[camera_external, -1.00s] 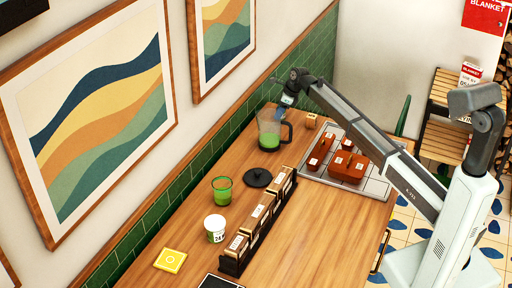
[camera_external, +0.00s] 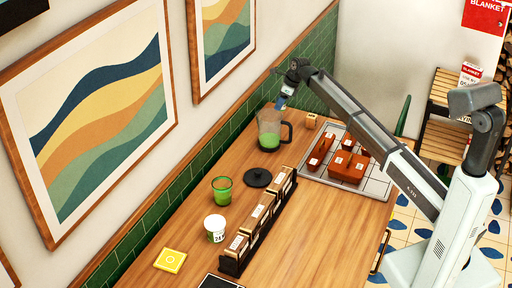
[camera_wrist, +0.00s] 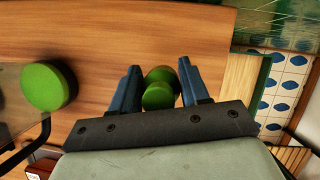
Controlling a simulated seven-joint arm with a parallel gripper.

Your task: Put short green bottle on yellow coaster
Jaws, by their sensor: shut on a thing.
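My gripper (camera_wrist: 158,80) is shut on the short green bottle (camera_wrist: 158,97), whose green round top shows between the two blue fingers in the wrist view. In the external view my gripper (camera_external: 281,104) is at the far end of the counter, above and just behind the clear jug; I cannot make out the bottle there. The yellow coaster (camera_external: 170,260) lies flat at the near left of the counter with nothing on it, well away from my gripper.
The clear jug (camera_external: 268,139) with green contents stands close to my gripper; its green contents also show in the wrist view (camera_wrist: 48,86). A black lid (camera_external: 257,178), green glass (camera_external: 222,191), white cup (camera_external: 215,229) and box rack (camera_external: 262,222) stand between jug and coaster.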

